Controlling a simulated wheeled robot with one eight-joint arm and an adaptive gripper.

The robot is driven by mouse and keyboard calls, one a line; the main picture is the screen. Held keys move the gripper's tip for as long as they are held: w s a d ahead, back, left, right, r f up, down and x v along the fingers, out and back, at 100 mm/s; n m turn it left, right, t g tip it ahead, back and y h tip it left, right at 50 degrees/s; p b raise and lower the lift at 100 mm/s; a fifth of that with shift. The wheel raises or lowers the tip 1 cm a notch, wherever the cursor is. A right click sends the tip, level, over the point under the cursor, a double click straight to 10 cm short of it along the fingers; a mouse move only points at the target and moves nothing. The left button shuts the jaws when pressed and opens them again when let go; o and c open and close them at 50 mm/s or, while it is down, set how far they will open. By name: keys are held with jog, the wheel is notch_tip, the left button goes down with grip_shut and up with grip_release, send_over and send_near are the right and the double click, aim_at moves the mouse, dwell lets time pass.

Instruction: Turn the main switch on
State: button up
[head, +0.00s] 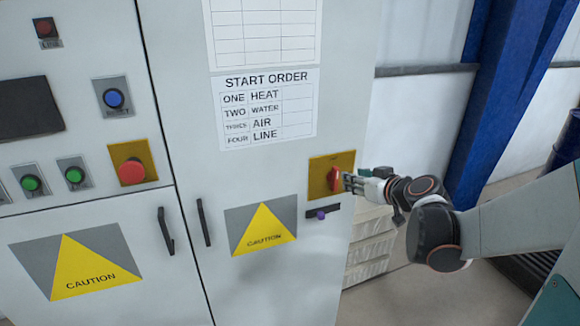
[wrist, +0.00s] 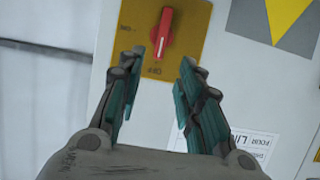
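The main switch is a red handle (head: 334,179) on a yellow plate (head: 318,176) at the right side of the cabinet door. In the wrist view the red handle (wrist: 163,33) stands nearly upright, its lower end towards the OFF label; the ON label is to the left. My gripper (head: 350,182) is just right of the handle in the head view. In the wrist view my gripper (wrist: 159,72) is open, its fingers spread wide below the handle, with nothing between them. I cannot tell whether a fingertip touches the plate.
A black strip with a purple knob (head: 321,214) sits just below the switch. A START ORDER sheet (head: 265,108) and a caution sign (head: 261,230) are on the door. Buttons, including a red one (head: 132,171), are at left. A blue post (head: 490,100) stands at right.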

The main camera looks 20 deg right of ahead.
aim_at(337, 175)
jog(key=b+x, duration=0.3)
jog(key=x, duration=0.7)
jog(key=shift+w+f, duration=0.1)
grip_shut()
